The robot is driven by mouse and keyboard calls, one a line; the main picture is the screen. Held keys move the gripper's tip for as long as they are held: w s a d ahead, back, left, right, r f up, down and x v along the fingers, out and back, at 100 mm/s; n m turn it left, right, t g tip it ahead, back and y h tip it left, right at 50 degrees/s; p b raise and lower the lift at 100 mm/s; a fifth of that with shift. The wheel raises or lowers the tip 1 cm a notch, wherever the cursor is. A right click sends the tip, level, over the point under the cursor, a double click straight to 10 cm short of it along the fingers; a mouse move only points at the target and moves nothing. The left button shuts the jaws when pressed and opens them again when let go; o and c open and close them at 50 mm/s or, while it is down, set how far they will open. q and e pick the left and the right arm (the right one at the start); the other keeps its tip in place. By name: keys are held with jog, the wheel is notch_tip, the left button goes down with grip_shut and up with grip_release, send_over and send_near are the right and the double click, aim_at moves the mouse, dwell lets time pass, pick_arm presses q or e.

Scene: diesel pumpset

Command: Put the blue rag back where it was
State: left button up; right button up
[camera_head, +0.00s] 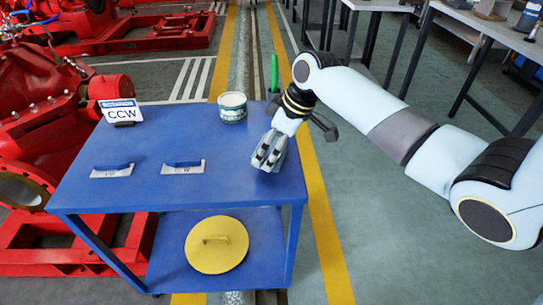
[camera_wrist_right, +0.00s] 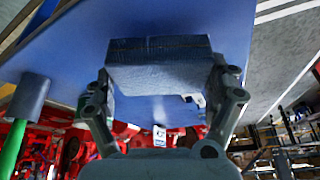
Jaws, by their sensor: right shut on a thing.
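My right gripper (camera_head: 267,158) is over the right side of the blue cart top (camera_head: 140,180), pointing down. In the right wrist view, its two fingers (camera_wrist_right: 163,110) are closed on the sides of a folded, blue-grey cloth block, the blue rag (camera_wrist_right: 160,68). The blue table surface shows behind the rag. In the head view the rag cannot be made out; the gripper hides it or it blends with the blue top. Whether the rag touches the table I cannot tell. My left gripper is not in view.
Two blue-and-white pieces (camera_head: 112,170) (camera_head: 183,167) and a CCW sign (camera_head: 122,111) are at left. A yellow disc (camera_head: 216,245) lies on the lower shelf.

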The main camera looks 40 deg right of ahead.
notch_tip(320, 180, down, 3)
jog(key=shift+r, duration=0.15)
jog(key=shift+c, duration=0.5)
jog(key=o, duration=1.1)
jog(key=shift+c, duration=0.2)
jog(key=shift+r, duration=0.15)
jog(key=p+v, duration=0.2)
jog(key=v, duration=0.9)
jog(key=shift+s+r, duration=0.25)
jog(key=shift+r, duration=0.1)
jog(key=shift+d+f, duration=0.1)
